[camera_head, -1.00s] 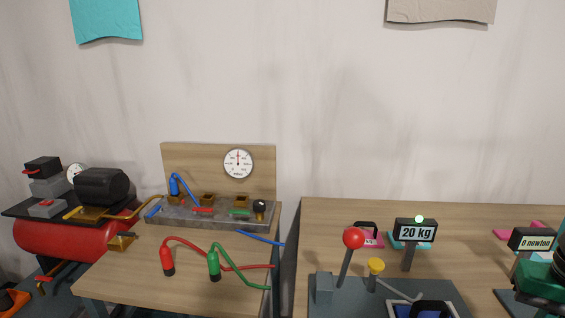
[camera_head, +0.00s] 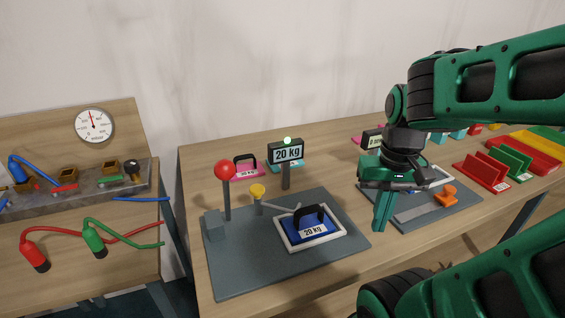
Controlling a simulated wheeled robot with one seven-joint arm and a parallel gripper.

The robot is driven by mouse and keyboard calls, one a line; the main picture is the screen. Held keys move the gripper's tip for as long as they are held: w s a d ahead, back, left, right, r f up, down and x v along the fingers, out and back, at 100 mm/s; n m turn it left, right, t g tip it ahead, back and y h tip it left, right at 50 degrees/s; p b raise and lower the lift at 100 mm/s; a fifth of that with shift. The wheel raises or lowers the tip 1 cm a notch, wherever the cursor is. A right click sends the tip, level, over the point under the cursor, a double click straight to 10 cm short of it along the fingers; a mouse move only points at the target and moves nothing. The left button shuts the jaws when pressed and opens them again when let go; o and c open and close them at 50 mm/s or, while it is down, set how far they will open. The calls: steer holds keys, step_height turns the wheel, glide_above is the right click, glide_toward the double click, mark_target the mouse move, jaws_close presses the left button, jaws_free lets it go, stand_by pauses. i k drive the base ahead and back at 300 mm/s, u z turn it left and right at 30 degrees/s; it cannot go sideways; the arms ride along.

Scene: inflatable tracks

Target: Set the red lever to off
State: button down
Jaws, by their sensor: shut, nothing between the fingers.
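The red-knobbed lever (camera_head: 226,172) stands upright on a grey post at the left of a dark grey base plate (camera_head: 245,270) on the wooden table. My gripper (camera_head: 381,225) is shut and empty, pointing down at the right of that plate, well to the right of the lever and apart from it. A blue weight marked 20 kg (camera_head: 312,226) sits in a white-framed tray on the plate. A display (camera_head: 286,153) reading 20 kg, with a lit green lamp on top, stands behind it.
A yellow-topped post (camera_head: 257,191) stands between lever and weight. A pink weight (camera_head: 244,170) lies behind. Red and green trays (camera_head: 487,172) are at the right. A left bench holds a gauge (camera_head: 94,125), a red hose (camera_head: 34,250) and a green hose. A gap separates the benches.

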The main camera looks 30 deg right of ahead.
mark_target(224, 170)
steer(key=z, duration=0.15)
steer(key=k, duration=1.65)
steer(key=z, duration=0.5)
steer(key=i, duration=1)
